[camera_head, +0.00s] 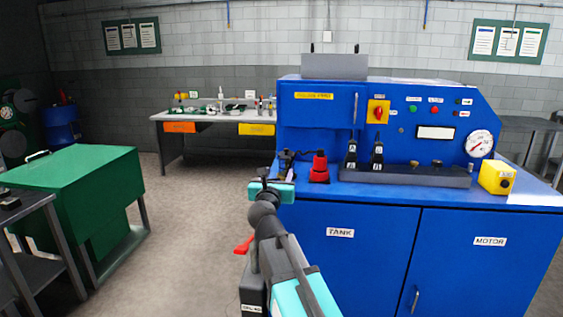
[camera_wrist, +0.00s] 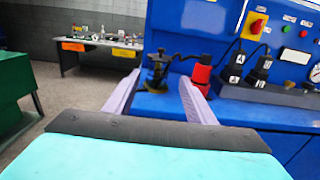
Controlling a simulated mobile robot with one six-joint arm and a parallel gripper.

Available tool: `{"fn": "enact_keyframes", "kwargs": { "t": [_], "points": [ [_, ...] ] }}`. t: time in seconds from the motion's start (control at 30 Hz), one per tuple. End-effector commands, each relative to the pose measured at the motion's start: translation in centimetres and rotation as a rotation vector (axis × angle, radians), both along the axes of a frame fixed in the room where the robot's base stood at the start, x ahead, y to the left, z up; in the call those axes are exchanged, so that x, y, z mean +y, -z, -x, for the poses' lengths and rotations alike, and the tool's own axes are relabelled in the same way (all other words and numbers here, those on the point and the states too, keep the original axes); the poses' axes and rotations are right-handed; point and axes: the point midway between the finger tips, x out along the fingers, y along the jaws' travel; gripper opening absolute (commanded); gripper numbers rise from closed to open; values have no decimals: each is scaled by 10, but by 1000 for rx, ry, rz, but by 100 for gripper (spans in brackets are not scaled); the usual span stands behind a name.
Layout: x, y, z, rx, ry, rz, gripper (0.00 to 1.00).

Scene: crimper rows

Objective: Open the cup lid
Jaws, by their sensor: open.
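A small dark fitting (camera_wrist: 157,72) with a rounded top and a side arm stands on the blue machine's left ledge. It may be the cup with its lid, but I cannot tell whether a lid is open or shut. In the head view my teal wrist (camera_head: 272,192) partly hides this area.
The blue machine (camera_head: 370,235) fills the right side. Black tools (camera_head: 352,152) stand in a grey tray (camera_head: 405,175) right of the red part, with a yellow box (camera_head: 496,177) farther right. A green cabinet (camera_head: 75,190) stands left; open floor lies between.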

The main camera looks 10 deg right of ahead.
Motion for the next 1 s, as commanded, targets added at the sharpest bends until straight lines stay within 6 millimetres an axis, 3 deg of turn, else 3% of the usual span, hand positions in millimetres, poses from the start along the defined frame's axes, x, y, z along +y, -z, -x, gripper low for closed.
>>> {"fn": "enact_keyframes", "kwargs": {
  "t": [1.0],
  "points": [
    [-29,-1,-95,0,-1,0,50]
  ]
}}
